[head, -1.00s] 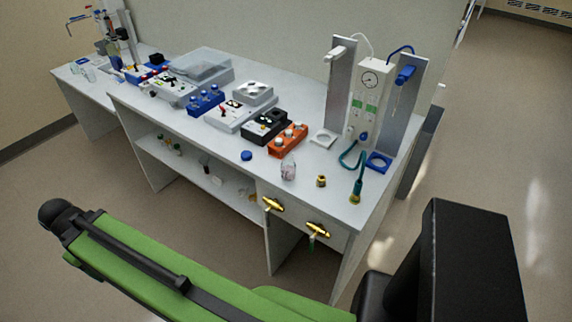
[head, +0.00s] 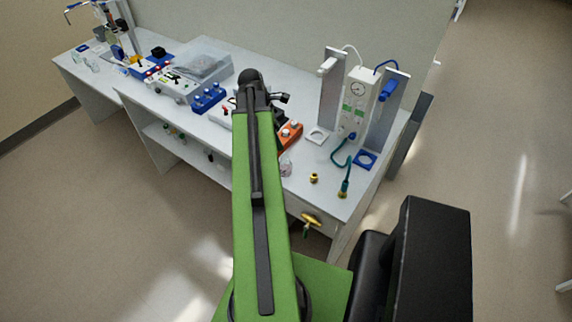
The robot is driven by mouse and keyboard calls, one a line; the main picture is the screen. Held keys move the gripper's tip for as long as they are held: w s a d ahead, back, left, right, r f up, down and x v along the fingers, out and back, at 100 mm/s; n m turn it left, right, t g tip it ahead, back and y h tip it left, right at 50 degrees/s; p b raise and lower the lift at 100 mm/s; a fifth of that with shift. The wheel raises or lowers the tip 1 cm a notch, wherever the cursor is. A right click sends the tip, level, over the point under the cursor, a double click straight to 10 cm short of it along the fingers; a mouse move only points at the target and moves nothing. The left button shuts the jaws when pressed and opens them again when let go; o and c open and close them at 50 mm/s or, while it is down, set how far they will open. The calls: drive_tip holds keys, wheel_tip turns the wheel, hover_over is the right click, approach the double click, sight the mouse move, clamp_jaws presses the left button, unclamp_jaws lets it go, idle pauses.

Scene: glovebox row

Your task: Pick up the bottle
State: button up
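A small clear bottle (head: 286,168) with a pinkish tint stands near the front edge of the white bench, right beside my arm's outline. Its left side is close to or partly behind my green arm. My arm rises from the bottom of the head view and reaches over the bench. Small black parts (head: 279,98) show at its far end, above and behind the bottle in the picture. They may belong to my gripper, but its fingers are not clear and I cannot tell whether they are open. Nothing is seen touching the bottle.
Right of the bottle are a brass fitting (head: 314,178) and a green hose end (head: 344,188). An orange block (head: 291,134) with knobs stands behind it. Metal stands and a white gauge unit (head: 358,98) are at right. A brass tap (head: 311,219) juts from the bench front.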

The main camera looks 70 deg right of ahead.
sight(288, 163)
drive_tip(key=b+x, duration=1.1)
drive_tip(key=x, duration=0.1)
drive_tip(key=shift+w+f, duration=0.1)
drive_tip(key=b+x, duration=0.5)
drive_tip(key=shift+w+a+f, duration=0.2)
drive_tip(key=shift+w, duration=0.1)
drive_tip(key=shift+r, duration=0.15)
drive_tip(key=c, duration=1.6)
drive_tip(key=shift+r, duration=0.15)
drive_tip(key=shift+c, duration=0.2)
